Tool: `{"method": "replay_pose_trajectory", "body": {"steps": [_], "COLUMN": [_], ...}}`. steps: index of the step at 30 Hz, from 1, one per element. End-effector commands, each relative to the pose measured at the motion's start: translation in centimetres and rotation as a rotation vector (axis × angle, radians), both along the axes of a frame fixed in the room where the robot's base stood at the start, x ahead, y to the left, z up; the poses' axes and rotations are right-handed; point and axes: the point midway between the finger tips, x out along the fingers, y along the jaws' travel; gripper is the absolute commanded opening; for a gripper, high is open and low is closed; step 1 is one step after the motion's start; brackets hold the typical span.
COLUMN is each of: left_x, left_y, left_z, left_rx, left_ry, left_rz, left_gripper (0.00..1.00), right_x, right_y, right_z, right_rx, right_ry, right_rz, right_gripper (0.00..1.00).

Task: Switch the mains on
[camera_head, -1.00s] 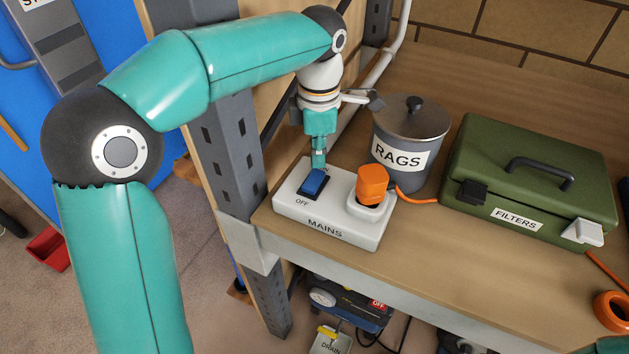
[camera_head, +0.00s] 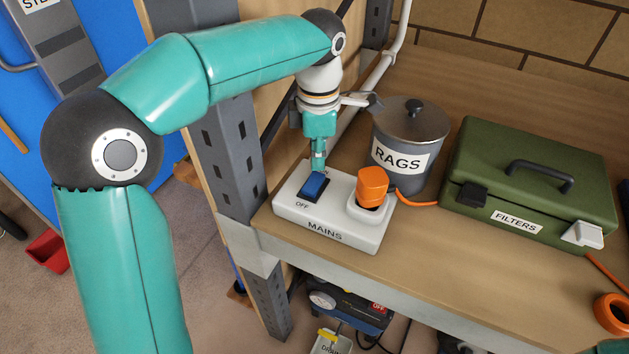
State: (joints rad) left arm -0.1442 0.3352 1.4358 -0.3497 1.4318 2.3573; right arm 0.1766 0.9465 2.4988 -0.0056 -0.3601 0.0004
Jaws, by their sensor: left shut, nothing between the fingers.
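The white MAINS box (camera_head: 290,205) sits at the near left corner of the wooden bench. The label at the far end is hidden behind my gripper. The rocker's near end looks raised and its far end low. My left gripper (camera_head: 319,167) is shut and empty, pointing down, with its fingertips at the far end of the rocker, seemingly touching it. An orange plug (camera_head: 372,186) is in the box's socket, right of the switch.
A grey RAGS pot (camera_head: 410,140) stands close behind the plug. A green FILTERS case (camera_head: 535,185) is to the right, with an orange cable between. A grey upright post (camera_head: 225,150) stands left of the box. A compressor (camera_head: 345,305) sits below the bench.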

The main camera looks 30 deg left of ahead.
Motion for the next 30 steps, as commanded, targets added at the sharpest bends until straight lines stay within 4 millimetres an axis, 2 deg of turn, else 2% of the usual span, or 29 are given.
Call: {"method": "replay_pose_trajectory", "body": {"steps": [30], "left_x": [0.0], "left_y": [-0.1], "left_z": [-1.2], "left_rx": [0.0], "left_ry": [0.0], "left_rz": [-0.002], "left_gripper": [0.0], "right_x": [0.0], "right_y": [0.0], "right_z": [-0.9], "right_rx": [0.0], "right_ry": [0.0], "right_rz": [0.0], "right_gripper": [0.77]}}
